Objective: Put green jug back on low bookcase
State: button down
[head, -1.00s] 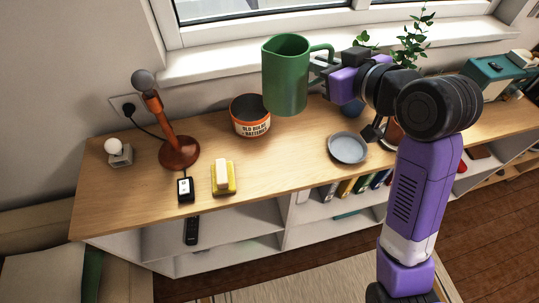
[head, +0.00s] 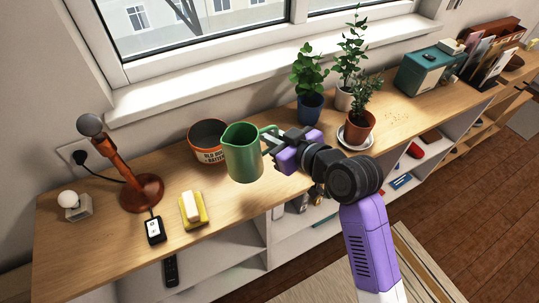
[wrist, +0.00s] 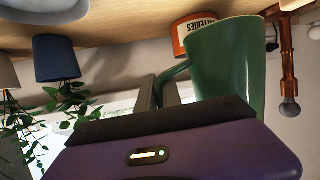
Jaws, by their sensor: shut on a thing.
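The green jug (head: 243,152) is upright in my gripper, in front of the batteries tub in the head view. My gripper (head: 270,141) is shut on the jug's handle, on the jug's right side. In the wrist view the jug (wrist: 228,65) fills the right of centre, with the fingers (wrist: 166,92) at its handle. The low bookcase (head: 95,252) has a long wooden top and white shelves below. The jug overlaps the front part of that top in the picture. I cannot tell whether its base touches the wood.
The batteries tub (head: 207,140) stands close behind the jug. Potted plants (head: 357,128) stand to the right. The window sill (head: 200,83) runs behind.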

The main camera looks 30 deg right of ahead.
jog(key=shift+f, duration=3.65)
jog(key=shift+f, duration=0.1)
jog(key=c, duration=2)
grip_release()
jog(key=shift+f+b, duration=0.15)
jog(key=shift+b, duration=0.15)
jog(key=o, duration=0.5)
